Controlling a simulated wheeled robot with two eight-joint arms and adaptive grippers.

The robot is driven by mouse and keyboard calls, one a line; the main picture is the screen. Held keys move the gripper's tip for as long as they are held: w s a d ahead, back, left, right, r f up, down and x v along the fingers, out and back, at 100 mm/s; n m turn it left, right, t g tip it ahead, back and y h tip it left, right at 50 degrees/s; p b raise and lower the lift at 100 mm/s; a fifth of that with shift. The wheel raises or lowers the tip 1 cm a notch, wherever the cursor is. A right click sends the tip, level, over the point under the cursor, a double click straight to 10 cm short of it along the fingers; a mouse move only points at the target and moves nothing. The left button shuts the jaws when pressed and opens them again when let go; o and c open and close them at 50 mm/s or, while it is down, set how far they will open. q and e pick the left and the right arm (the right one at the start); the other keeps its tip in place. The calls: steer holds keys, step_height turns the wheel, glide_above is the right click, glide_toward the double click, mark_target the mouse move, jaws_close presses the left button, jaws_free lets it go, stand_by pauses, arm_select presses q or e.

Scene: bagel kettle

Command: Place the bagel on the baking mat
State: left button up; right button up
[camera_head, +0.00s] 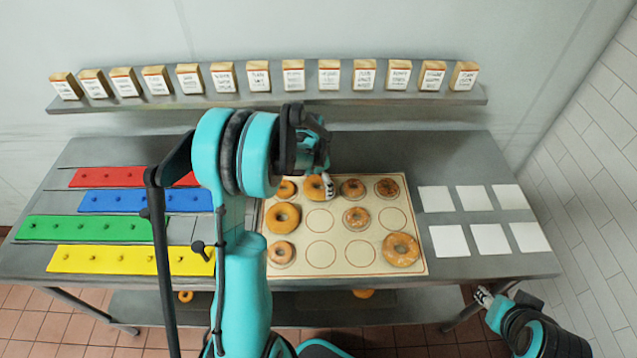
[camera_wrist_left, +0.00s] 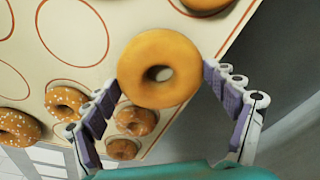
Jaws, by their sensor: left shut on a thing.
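A plain golden bagel (camera_head: 312,188) is at my left gripper (camera_head: 326,182) at the back of the baking mat (camera_head: 340,273). In the left wrist view the held bagel (camera_wrist_left: 128,72) sits between the two fingers, over the mat's edge area (camera_wrist_left: 215,45). The gripper is shut on it. I cannot tell whether the bagel touches the mat. Several other bagels lie on the mat's printed circles, some seeded or topped, such as the large one (camera_head: 401,249) at front right. My right gripper (camera_head: 484,297) is low at the right, in front of the table; its jaws are unclear.
Empty circles show on the mat's middle and right. Coloured strips, such as the yellow one (camera_head: 130,260), lie at left. White squares (camera_head: 490,239) lie at right. A wall shelf (camera_head: 270,98) with small labelled blocks runs behind. Bagels (camera_head: 363,293) show below the tabletop.

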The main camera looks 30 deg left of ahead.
arm_select(q)
steer(key=o, duration=1)
steer(key=shift+f, duration=0.15)
steer(key=shift+o, duration=0.2)
steer(key=shift+r, duration=0.35)
step_height(320, 180, up, 11)
steer(key=s+p, duration=0.1)
steer(key=p, duration=0.2)
steer(key=s+d+r+n+t, duration=0.2)
steer(key=s+d+r, duration=0.5)
steer(key=d, duration=0.1)
steer(key=s+d+n+t, duration=0.2)
steer(key=s+d+t, duration=0.2)
steer(key=s+d, duration=0.3)
steer(key=s, duration=0.3)
steer(key=shift+s+d+n+y, duration=0.25)
steer(key=shift+s+n+y, duration=0.05)
steer(key=shift+s+n, duration=0.1)
steer(key=shift+r, duration=0.1)
